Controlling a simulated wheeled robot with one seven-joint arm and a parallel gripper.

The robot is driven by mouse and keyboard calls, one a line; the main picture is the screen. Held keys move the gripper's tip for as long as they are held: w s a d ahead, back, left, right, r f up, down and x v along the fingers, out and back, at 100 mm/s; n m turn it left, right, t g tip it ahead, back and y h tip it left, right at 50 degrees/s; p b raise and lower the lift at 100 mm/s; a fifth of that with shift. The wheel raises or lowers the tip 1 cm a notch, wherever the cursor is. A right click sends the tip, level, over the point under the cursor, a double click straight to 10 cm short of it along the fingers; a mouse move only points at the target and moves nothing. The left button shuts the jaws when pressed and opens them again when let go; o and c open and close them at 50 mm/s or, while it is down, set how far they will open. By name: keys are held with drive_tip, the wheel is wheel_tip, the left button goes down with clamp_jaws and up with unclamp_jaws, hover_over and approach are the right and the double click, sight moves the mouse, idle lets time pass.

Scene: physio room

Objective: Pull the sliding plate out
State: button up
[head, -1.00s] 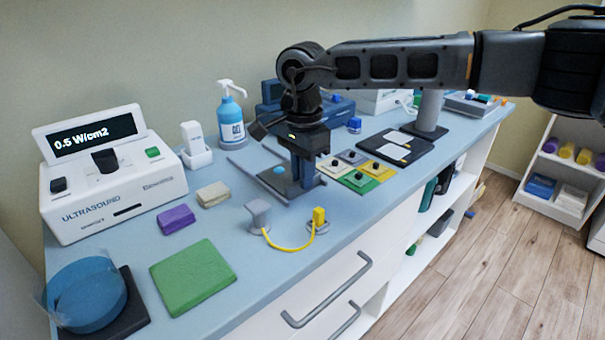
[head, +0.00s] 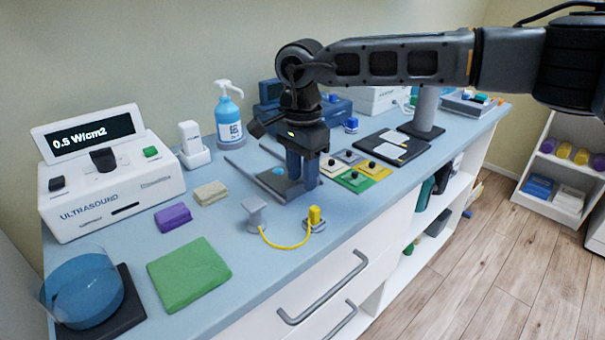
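The sliding plate (head: 270,183) appears to be the grey flat piece on the blue counter, between two thin grey rails (head: 242,168). A light blue round spot (head: 278,171) shows at its back. My gripper (head: 302,178) points straight down over the plate's right part, its blue fingers low, at or just above the surface. The fingers are close together. They hide that part of the plate, so I cannot tell whether they hold anything.
Coloured squares with dark knobs (head: 360,180) lie close to the right of my gripper. A grey post and a yellow plug joined by a yellow cord (head: 285,246) stand in front. A pump bottle (head: 229,122) stands behind. The green pad (head: 189,273) is front left.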

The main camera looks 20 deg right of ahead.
wheel_tip(320, 180, up, 7)
drive_tip(key=shift+r, duration=0.15)
